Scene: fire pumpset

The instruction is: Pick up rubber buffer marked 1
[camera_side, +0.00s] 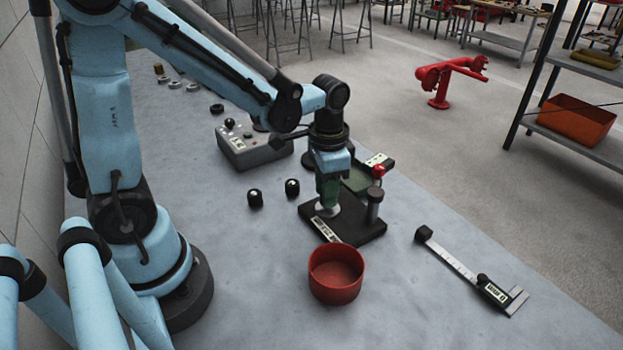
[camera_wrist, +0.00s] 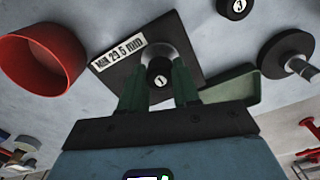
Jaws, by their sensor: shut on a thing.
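Rubber buffer marked 1 (camera_wrist: 160,73) is a small black cylinder with a white number spot on its end, seen in the wrist view. My gripper (camera_wrist: 158,88) has its green fingers on both sides of it and is shut on it. In the side view my gripper (camera_side: 328,196) points down over a black gauge plate (camera_side: 366,229), just above a pale round metal seat. The fingers hide the buffer there, and I cannot tell whether it touches the seat. The plate's label (camera_wrist: 118,56) reads "MIN 29.5 mm".
Two other black buffers (camera_side: 255,198) (camera_side: 292,187) stand left of the plate. A red round bin (camera_side: 336,273) stands in front of it. A caliper (camera_side: 470,272) lies at right. A grey control box (camera_side: 250,147) stands behind. A post (camera_side: 375,204) rises close right of my gripper.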

